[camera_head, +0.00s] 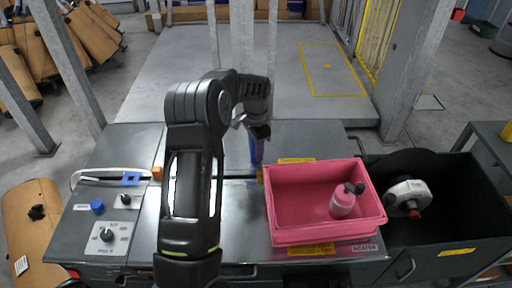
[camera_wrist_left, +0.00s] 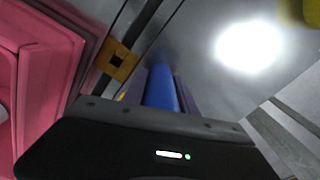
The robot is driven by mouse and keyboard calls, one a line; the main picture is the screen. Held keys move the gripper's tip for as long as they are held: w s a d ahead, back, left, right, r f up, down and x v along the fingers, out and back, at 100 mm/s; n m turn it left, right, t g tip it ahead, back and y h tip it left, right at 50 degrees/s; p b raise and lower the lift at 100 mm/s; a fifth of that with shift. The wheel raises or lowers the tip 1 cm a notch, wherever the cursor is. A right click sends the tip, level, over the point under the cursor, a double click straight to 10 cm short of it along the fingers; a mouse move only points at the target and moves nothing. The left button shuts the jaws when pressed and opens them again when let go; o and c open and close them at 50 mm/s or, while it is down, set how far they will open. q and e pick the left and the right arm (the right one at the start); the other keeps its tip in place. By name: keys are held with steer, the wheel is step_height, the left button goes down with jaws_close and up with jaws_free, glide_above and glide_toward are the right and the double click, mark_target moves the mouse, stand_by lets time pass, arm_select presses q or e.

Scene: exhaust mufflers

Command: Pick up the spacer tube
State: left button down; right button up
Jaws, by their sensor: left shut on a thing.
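The spacer tube looks to be the blue tube (camera_head: 256,152) over the metal worktop, left of the pink bin in the head view. In the left wrist view the blue tube (camera_wrist_left: 161,90) lies between the two fingers. My left gripper (camera_head: 257,136) is shut on it and points down. The tube looks roughly upright; I cannot tell whether its lower end touches the worktop. Part of the tube is hidden by the gripper. My right gripper is not in view.
A pink bin (camera_head: 290,240) holding a pink bottle (camera_head: 343,202) stands right of the gripper. A dark crate (camera_head: 455,205) with a white-and-black device (camera_head: 408,197) is further right. A control panel (camera_head: 108,233) with knobs is at the left. The rear right worktop is clear.

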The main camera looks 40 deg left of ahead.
arm_select(q)
step_height(320, 180, up, 10)
steer(key=shift+r, duration=0.1)
stand_by(0.6)
stand_by(0.6)
